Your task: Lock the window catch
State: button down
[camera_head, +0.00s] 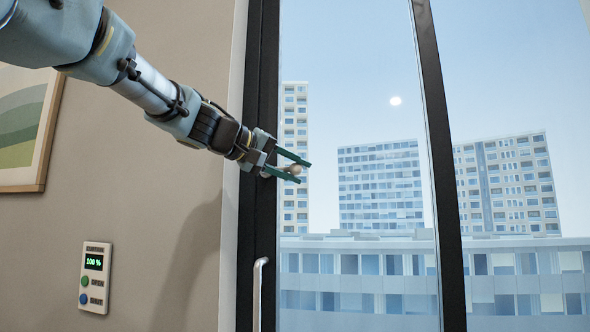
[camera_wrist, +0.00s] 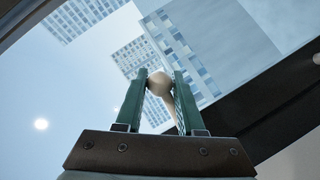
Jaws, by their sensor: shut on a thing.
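The window catch (camera_head: 293,170) looks like a small beige lever with a rounded end, at the dark window frame's left upright. In the wrist view the catch (camera_wrist: 159,83) sits between the two green fingers, its stem running down behind its rounded end. My gripper (camera_head: 302,172) reaches in from the upper left and is shut on the catch; the fingertips also show in the wrist view (camera_wrist: 160,72). The fingers and palm hide part of the catch and its mount, so I cannot tell whether it is locked.
A curtain control panel (camera_head: 95,278) reading 100 % is on the wall at lower left, under a framed picture (camera_head: 28,130). Pale buildings show through the glass.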

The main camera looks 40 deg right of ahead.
jog(key=shift+w+r, duration=0.1)
jog(key=shift+r, duration=0.05)
jog(key=f+m, duration=0.1)
jog(key=f+m+t+y, duration=0.1)
jog(key=t+y, duration=0.1)
jog(key=shift+w+a+f+m+b, duration=0.25)
jog(key=shift+f+m+b, duration=0.15)
jog(key=shift+w+a+f+m+t+y, duration=0.2)
jog(key=shift+w+f+m+t+y, duration=0.15)
jog(key=shift+f+m+t+y, duration=0.2)
jog(key=shift+w+a+f+m+t+y, duration=0.2)
jog(key=shift+w+f+m+t+y, duration=0.1)
jog(key=shift+f+m+t+y, duration=0.25)
jog(key=c, duration=0.8)
grip_release()
jog(key=shift+c, duration=0.2)
jog(key=o, duration=0.3)
jog(key=shift+f, duration=0.2)
jog(key=shift+f, duration=0.15)
